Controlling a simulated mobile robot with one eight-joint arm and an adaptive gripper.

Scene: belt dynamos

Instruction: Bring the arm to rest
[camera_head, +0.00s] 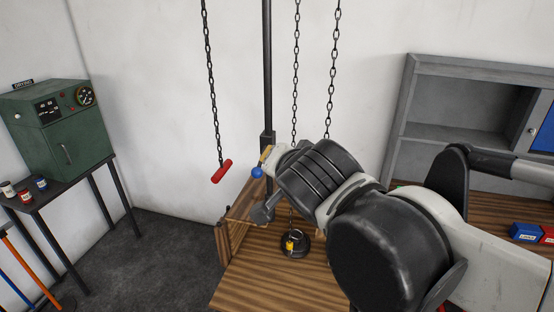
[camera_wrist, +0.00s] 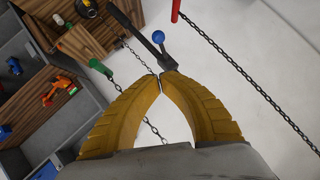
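My gripper (camera_wrist: 160,78) shows in the wrist view as two ribbed yellow fingers whose tips meet. The space between the bowed fingers is empty. In the head view my arm reaches from the right toward the middle, and its links hide most of the gripper. A lever with a blue ball (camera_head: 257,172) is close to the arm's far end there. The blue ball (camera_wrist: 158,36) also shows beyond the fingertips in the wrist view, apart from them.
A red handle (camera_head: 222,171) hangs on a chain left of the arm. A weight (camera_head: 295,243) hangs above the wooden bench (camera_head: 262,285). A green oven (camera_head: 62,128) stands at left, a grey shelf (camera_head: 455,100) at right. A green handle (camera_wrist: 100,66) hangs near the fingers.

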